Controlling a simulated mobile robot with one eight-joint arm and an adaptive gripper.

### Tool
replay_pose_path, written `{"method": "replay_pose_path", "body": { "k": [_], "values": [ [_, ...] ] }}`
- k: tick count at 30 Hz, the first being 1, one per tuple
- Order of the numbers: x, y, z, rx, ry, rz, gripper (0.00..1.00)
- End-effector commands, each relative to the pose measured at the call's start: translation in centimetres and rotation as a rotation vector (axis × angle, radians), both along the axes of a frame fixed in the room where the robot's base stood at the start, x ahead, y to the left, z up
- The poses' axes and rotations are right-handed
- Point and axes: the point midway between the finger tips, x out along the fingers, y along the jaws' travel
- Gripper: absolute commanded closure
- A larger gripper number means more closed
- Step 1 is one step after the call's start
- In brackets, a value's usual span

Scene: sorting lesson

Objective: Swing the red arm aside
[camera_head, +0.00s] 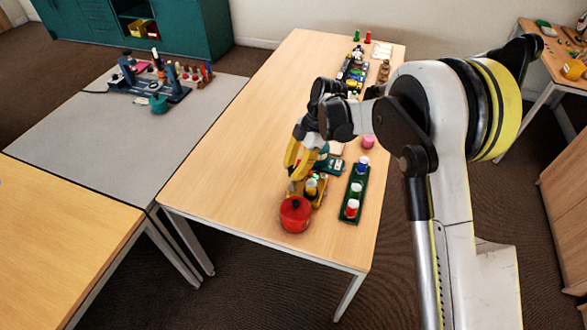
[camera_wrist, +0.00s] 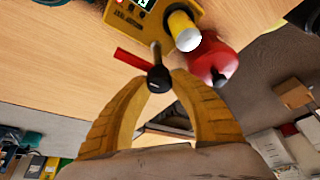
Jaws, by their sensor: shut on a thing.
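The red arm (camera_wrist: 134,59) is a thin red bar beside a yellow box (camera_wrist: 158,14) with a small display. A dark round knob (camera_wrist: 158,80) shows at the bar's right end, on a short grey post. My gripper (camera_wrist: 158,82) has its yellow fingers closed on this knob from both sides. In the head view my gripper (camera_head: 296,176) is low over the near part of the wooden table, at the yellow box (camera_head: 319,199). The fingers hide the red arm there.
A red lidded pot (camera_head: 295,215) stands close to the yellow box, near the table edge. A green rack with several jars (camera_head: 354,190) is to the right. The wooden table (camera_head: 225,165) is clear on the left.

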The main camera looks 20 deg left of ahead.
Motion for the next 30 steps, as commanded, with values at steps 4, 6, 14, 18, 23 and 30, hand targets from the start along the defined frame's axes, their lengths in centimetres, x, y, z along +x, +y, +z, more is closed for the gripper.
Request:
{"method": "replay_pose_path", "body": {
  "k": [4,6,14,18,23,30],
  "values": [
    [-0.1,0.0,-0.1,-0.002,0.002,0.002,1.0],
    [-0.1,0.0,-0.1,-0.002,0.002,0.002,1.0],
    [-0.1,0.0,-0.1,-0.001,0.001,0.0,0.5],
    [0.0,0.0,0.0,-0.001,0.001,0.0,0.5],
    [0.3,-0.3,0.9,0.0,0.0,-0.001,0.5],
    [1.5,-1.8,5.6,-0.001,0.001,-0.002,0.5]
  ]
}}
